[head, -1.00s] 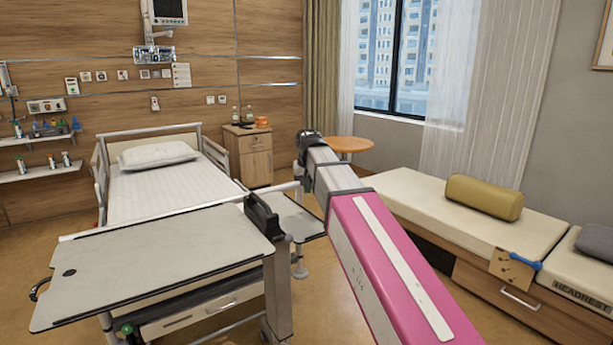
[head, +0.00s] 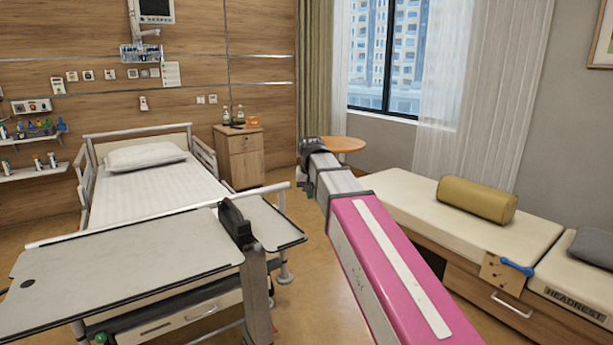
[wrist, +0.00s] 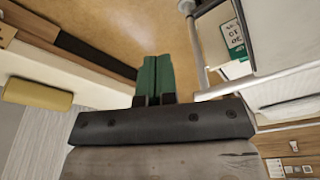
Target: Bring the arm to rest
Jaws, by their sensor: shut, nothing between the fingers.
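My arm (head: 385,255), pink and grey, reaches forward from the lower right in the head view, between the bed and the bench. Its far end is a dark joint, and my gripper is hidden beyond it there. In the wrist view my gripper (wrist: 155,78) shows two green fingers side by side and touching. They are shut with nothing between them, pointing over the tan floor (wrist: 130,30).
The overbed table (head: 130,255) stands close left of my arm, before the bed (head: 160,190). A cream bench (head: 405,205) with an olive bolster (head: 477,200) is on the right. A round table (head: 342,145) and a bedside cabinet (head: 240,160) stand behind. Floor shows between bed and bench.

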